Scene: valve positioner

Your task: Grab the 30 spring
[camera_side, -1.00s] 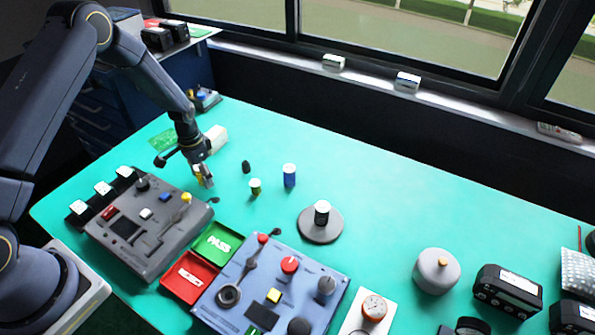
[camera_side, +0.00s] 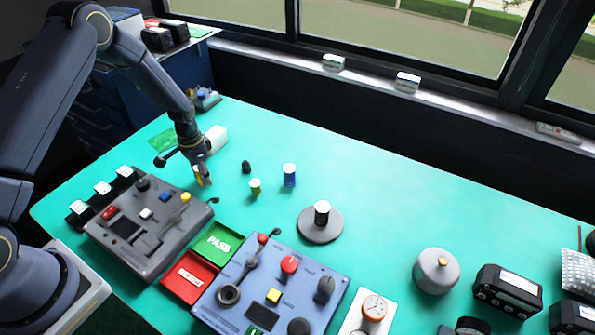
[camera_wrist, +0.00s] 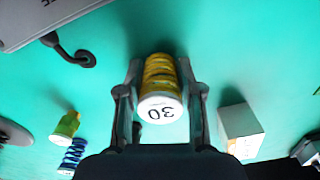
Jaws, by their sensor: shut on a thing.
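The yellow 30 spring (camera_wrist: 160,82), with a white end cap marked "30", sits between the two fingers of my gripper (camera_wrist: 160,95) in the wrist view. The fingers are shut on its sides. In the side view my gripper (camera_side: 200,178) is low over the green table behind the grey control box, and the yellow spring (camera_side: 199,172) shows partly between the fingers. I cannot tell whether the spring's lower end touches the table.
A green spring (camera_side: 255,187), a blue spring (camera_side: 289,176) and a small black one (camera_side: 246,167) stand to the right. A white box (camera_side: 216,138) is just behind my gripper. The grey control box (camera_side: 150,225) is in front. A round grey plate (camera_side: 319,227) holds a black spring.

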